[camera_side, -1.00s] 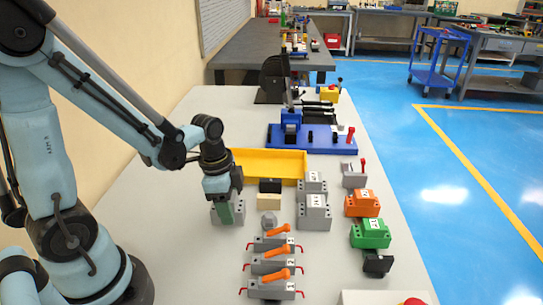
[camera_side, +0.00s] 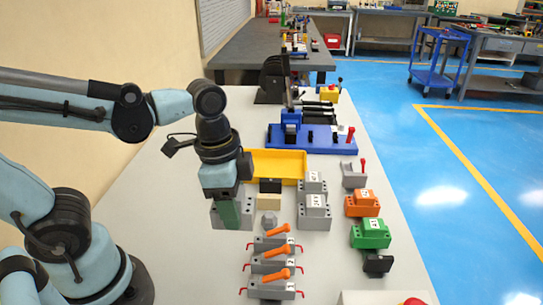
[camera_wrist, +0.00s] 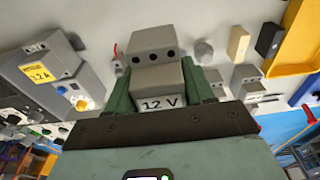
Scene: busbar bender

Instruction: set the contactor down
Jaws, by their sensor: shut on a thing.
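The contactor is a grey stepped block (camera_wrist: 155,75) with a white "12 V" label and several dark holes, seen close in the wrist view. My gripper (camera_wrist: 162,90) is shut on it, with one green finger on each side. In the side view my gripper (camera_side: 229,212) points down at the left part of the grey table, left of the cream block. Grey parts of the contactor (camera_side: 246,217) show beside the green finger. It is at or close above the table top; I cannot tell whether it touches.
A yellow tray (camera_side: 290,163) lies behind. A black block (camera_side: 270,186), a cream block (camera_side: 269,202) and grey units (camera_side: 314,213) stand to the right. Grey units with orange handles (camera_side: 272,265) are in front. Orange (camera_side: 362,204) and green (camera_side: 371,234) units line the right edge. The table's left front is clear.

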